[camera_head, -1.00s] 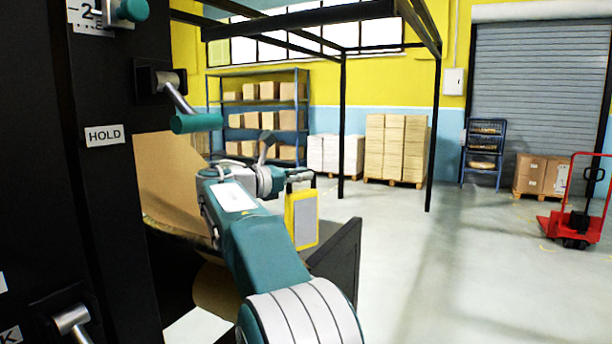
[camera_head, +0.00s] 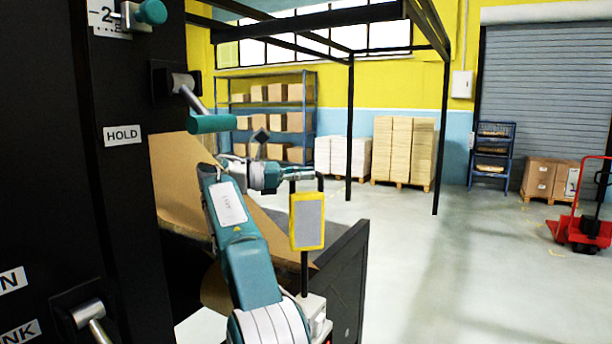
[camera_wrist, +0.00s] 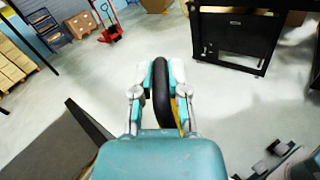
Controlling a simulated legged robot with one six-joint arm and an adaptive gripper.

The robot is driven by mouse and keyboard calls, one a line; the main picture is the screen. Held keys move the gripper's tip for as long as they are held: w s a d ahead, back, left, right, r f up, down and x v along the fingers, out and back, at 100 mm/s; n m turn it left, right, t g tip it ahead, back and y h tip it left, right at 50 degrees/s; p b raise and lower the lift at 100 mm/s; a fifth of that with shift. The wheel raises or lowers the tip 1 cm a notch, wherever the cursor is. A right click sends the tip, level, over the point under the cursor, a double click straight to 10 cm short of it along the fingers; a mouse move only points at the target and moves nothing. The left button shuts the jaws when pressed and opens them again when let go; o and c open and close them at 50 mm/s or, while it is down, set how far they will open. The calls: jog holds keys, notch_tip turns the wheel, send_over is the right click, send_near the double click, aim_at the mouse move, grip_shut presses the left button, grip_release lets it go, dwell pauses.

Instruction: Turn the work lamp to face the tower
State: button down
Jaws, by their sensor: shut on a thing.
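The work lamp (camera_head: 308,222) is a yellow-framed panel with a grey face on a dark post, right of my arm in the head view. Its grey face is turned largely toward the head camera. My gripper (camera_head: 302,173) is at the top of the lamp, shut on its black handle. In the wrist view my gripper (camera_wrist: 161,75) has its two fingers on either side of the black handle (camera_wrist: 162,95), with a little yellow of the lamp behind. The tall black structure with levers (camera_head: 125,200), which looks like the tower, fills the left of the head view.
A lever with a teal grip (camera_head: 212,124) sticks out from the black structure near my arm. A brown kraft sheet (camera_head: 178,180) and a dark side panel (camera_head: 345,285) are close to the arm. Open floor (camera_head: 450,270) lies to the right.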

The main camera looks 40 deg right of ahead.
jog(key=shift+w+a+f+g, duration=0.1)
jog(key=shift+w+f+g, duration=0.15)
jog(key=shift+f+g, duration=0.2)
dwell(0.4)
jog(key=c, duration=0.6)
grip_release()
jog(key=shift+c, duration=0.2)
jog(key=shift+r+m, duration=0.1)
jog(key=shift+m, duration=0.2)
jog(key=shift+s+r, duration=0.1)
jog(key=shift+r, duration=0.1)
jog(key=shift+d+r+n+t, duration=0.2)
jog(key=shift+n+t, duration=0.2)
jog(key=shift+t, duration=0.15)
jog(key=shift+s+f+n+t+h, duration=0.15)
jog(key=shift+n+t+h, duration=0.25)
jog(key=shift+t, duration=0.3)
